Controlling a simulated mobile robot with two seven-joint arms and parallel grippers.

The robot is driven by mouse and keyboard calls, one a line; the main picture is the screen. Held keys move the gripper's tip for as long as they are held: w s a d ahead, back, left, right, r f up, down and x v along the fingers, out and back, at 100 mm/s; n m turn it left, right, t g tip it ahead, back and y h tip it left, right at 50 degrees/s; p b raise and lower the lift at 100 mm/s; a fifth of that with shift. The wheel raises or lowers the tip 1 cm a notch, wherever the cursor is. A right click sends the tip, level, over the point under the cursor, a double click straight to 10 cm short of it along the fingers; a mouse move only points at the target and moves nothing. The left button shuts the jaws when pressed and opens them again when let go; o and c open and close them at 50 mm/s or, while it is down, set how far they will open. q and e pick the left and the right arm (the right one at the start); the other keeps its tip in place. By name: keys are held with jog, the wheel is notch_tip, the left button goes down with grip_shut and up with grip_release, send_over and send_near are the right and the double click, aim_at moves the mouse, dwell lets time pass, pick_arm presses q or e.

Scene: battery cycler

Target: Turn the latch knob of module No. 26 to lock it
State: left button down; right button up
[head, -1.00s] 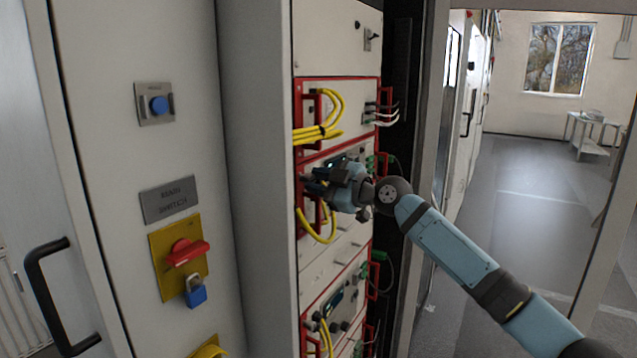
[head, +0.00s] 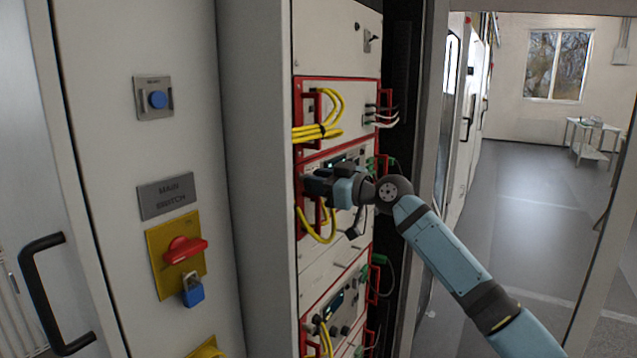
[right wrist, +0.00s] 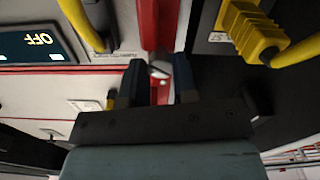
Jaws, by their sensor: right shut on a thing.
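The red-framed module (head: 298,168) is in the rack, at mid-height in the head view. My right gripper (head: 305,183) is at its front, near the left edge, and hides part of the panel. In the right wrist view the two dark fingers of the right gripper (right wrist: 160,82) are shut on a small pale knob (right wrist: 160,72), beside a red bar (right wrist: 158,25). Most of the knob is hidden by the fingers. I cannot read a module number. My left gripper is not in view.
Yellow cables (head: 318,232) hang below my right gripper; a yellow plug (right wrist: 250,30) is close to it in the wrist view. Other red-framed modules (head: 335,110) are above and below. A grey cabinet with a red main switch (head: 186,250) stands left. Open floor (head: 520,200) lies right.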

dwell(0.5)
jog(key=o, duration=0.9)
jog(key=shift+b+v, duration=1.9)
jog(key=shift+v, duration=5)
jog(key=shift+r, duration=0.1)
